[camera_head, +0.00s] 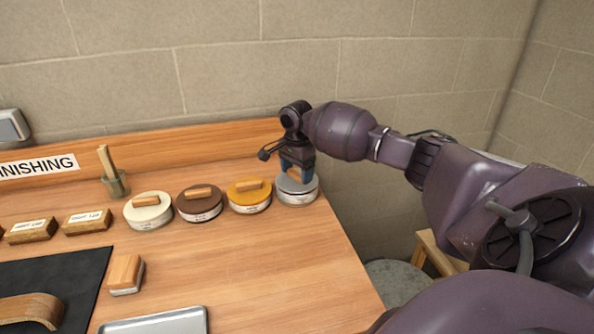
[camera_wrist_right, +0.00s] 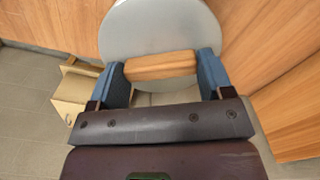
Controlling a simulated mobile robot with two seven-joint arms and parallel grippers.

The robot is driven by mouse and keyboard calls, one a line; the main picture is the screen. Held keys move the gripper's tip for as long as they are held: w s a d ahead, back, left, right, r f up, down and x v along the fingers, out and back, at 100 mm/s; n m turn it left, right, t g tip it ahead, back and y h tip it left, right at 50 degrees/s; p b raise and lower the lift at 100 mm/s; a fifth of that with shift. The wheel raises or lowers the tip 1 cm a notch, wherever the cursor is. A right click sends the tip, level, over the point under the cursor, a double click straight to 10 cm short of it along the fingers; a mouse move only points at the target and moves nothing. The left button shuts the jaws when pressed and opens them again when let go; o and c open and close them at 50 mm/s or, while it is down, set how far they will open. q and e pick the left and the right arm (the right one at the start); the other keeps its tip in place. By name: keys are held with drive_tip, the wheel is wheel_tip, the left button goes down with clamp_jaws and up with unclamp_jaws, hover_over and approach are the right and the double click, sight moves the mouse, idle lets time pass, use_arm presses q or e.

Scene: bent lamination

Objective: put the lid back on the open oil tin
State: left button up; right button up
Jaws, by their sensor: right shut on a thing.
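A round tin (camera_head: 297,199) with a pale label stands at the right end of a row of tins, near the table's right edge. A grey lid (camera_head: 312,184) with a wooden bar handle is at its top; I cannot tell whether it is fully seated. The lid (camera_wrist_right: 160,25) fills the top of the right wrist view. My right gripper (camera_head: 296,172) is over this tin, its blue fingers shut on the ends of the lid's handle (camera_wrist_right: 160,65). The right wrist view also shows this gripper (camera_wrist_right: 162,68). My left gripper is not in view.
Yellow (camera_head: 249,204), brown (camera_head: 201,212) and white (camera_head: 150,219) tins with handled lids stand to the left. A wooden block (camera_head: 126,273), a metal tray (camera_head: 155,322) and a dark mat (camera_head: 60,275) lie in front. The table right of the tray is clear.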

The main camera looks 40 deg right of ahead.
drive_tip(key=o, duration=0.9)
drive_tip(key=shift+o, duration=0.2)
